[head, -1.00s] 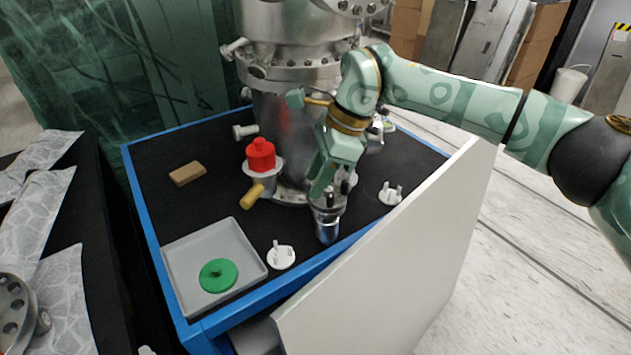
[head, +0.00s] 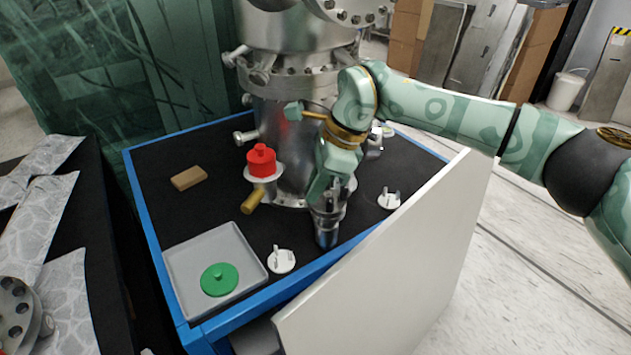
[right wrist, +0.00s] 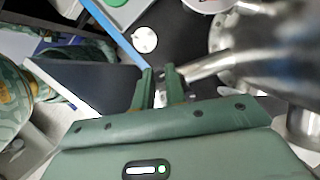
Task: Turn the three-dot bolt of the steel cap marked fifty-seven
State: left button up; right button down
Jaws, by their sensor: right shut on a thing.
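A steel capped port (head: 326,237) sticks out low at the front of the steel vessel (head: 288,150). I take it for the steel cap, but no number marking or three-dot bolt can be read. My right gripper (head: 325,200) comes down from above onto this port, and its fingers hide part of it. In the right wrist view the right gripper (right wrist: 160,84) is shut on a small metal part, too small to identify. A shiny steel pipe (right wrist: 206,66) runs just beside the fingertips. My left gripper is not in view.
A grey tray (head: 174,262) holds a green disc (head: 219,280). White pieces (head: 281,260) (head: 388,199), a red cap (head: 262,160) with a yellow handle (head: 253,201), and a brown block (head: 189,178) are on or above the black tabletop. A pale panel (head: 390,265) stands along the front right edge.

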jog(key=m+t+p, duration=0.1)
jog(key=m+p, duration=0.2)
jog(key=p, duration=0.1)
jog(key=m+t+p, duration=0.1)
jog(key=m+p, duration=0.2)
jog(key=p, duration=0.1)
jog(key=m+t+h+p, duration=0.1)
jog(key=m+p, duration=0.1)
jog(key=p, duration=0.2)
jog(key=shift+s+a+r+m+p, duration=0.1)
jog(key=shift+s+r+m+p, duration=0.15)
jog(key=shift+r+m+p, duration=0.15)
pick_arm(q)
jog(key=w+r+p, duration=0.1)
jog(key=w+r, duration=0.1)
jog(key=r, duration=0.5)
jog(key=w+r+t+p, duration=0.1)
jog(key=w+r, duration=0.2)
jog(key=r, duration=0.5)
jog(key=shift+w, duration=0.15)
pick_arm(e)
jog(key=shift+f+m+t+h, duration=0.35)
jog(key=shift+m+t+h, duration=0.05)
jog(key=shift+m, duration=0.8)
jog(key=c, duration=1.4)
grip_release()
jog(key=shift+c, duration=0.2)
